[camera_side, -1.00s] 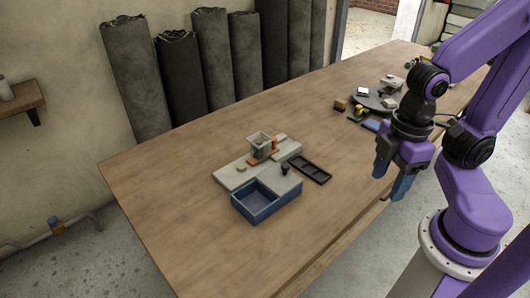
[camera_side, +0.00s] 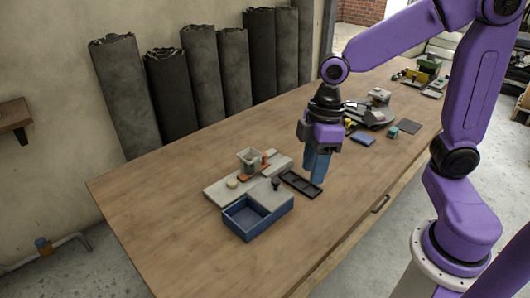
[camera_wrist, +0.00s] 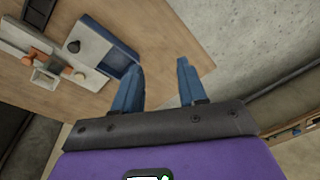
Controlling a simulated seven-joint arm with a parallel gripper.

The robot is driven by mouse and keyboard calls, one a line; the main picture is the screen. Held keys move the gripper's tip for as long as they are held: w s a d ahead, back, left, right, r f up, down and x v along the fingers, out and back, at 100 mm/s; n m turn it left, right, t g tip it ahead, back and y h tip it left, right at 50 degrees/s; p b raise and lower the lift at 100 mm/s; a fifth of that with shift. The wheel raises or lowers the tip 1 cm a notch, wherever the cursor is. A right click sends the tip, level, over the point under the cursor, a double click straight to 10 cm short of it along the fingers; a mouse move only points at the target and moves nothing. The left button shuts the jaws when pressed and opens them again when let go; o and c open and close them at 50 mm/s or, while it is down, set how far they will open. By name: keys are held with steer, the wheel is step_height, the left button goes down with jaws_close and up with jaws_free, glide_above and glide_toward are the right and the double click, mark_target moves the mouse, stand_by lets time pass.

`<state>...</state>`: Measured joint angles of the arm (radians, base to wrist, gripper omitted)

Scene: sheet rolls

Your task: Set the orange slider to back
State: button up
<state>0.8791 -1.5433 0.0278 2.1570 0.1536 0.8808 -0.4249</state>
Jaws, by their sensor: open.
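The orange slider (camera_side: 265,158) shows as a small orange upright piece on the grey fixture board (camera_side: 217,188), beside a grey square cup. Orange also shows at the foot of the cup, and I cannot tell if it is one part with the slider. In the wrist view orange parts (camera_wrist: 27,54) show at the upper left, next to the cup (camera_wrist: 45,76). My gripper (camera_side: 317,178) hangs with its blue fingers down, above and right of the board, near the black tray. In the wrist view my gripper (camera_wrist: 160,80) is open with nothing between the fingers.
A blue open box (camera_side: 241,223) sits at the front of the board, with a black knob (camera_side: 276,183) beside it. A black divided tray (camera_side: 301,185) lies right of the board. A round dark stand (camera_side: 370,115) with small objects is further back. Bare table lies to the left and front.

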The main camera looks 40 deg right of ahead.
steer(key=w+d, duration=0.2)
steer(key=w, duration=0.7)
steer(key=m+t+y, duration=0.2)
steer(key=t, duration=0.1)
glide_toward(264, 154)
steer(key=x, duration=0.8)
